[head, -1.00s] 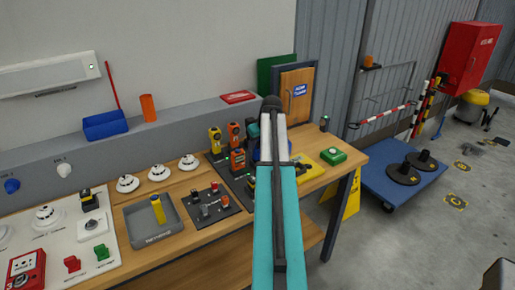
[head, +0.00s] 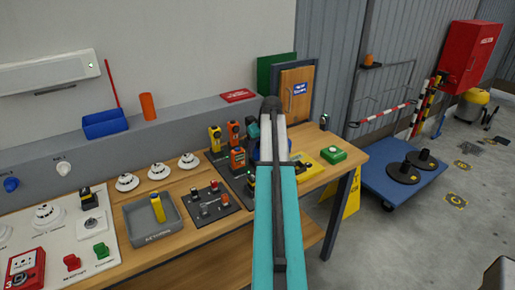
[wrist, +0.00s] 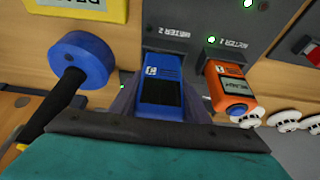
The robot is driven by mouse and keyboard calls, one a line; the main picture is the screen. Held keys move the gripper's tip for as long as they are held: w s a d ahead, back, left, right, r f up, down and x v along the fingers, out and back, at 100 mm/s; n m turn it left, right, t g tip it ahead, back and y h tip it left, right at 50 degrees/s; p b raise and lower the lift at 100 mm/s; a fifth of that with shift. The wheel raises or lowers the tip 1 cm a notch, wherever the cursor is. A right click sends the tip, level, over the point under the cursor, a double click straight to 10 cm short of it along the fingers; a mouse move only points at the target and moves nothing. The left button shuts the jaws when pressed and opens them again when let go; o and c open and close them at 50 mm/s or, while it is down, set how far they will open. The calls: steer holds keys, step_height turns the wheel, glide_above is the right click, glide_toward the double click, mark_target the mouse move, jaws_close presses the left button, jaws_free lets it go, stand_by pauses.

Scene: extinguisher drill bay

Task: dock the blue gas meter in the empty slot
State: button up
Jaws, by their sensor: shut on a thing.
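The blue gas meter (wrist: 161,85), with a dark face, is in the middle of the wrist view, between the fingers of my gripper (wrist: 160,108). Its far end is at the dark dock panel (wrist: 185,15), in line with the "METER 2" label. I cannot tell whether it is seated or just in front of the slot. In the head view my arm hides the blue meter and gripper; the orange meter (head: 237,158) shows left of the arm.
A blue round object (wrist: 85,58) with a black handle is close left of my gripper in the wrist view. A grey tray (head: 152,220) and white detectors (head: 158,171) are to the left.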

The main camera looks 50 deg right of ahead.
steer(key=shift+f, duration=0.6)
stand_by(0.7)
steer(key=o, duration=1.3)
steer(key=shift+s+a, duration=0.1)
steer(key=shift+c, duration=0.2)
steer(key=shift+s, duration=0.1)
steer(key=shift+o, duration=0.2)
steer(key=shift+r, duration=0.1)
steer(key=shift+o, duration=0.4)
steer(key=shift+d+r, duration=0.3)
steer(key=shift+a+r, duration=0.2)
steer(key=shift+r, duration=0.25)
steer(key=shift+w+r+p, duration=0.2)
steer(key=shift+r+p, duration=1.5)
steer(key=shift+r, duration=0.95)
steer(key=shift+r, duration=0.1)
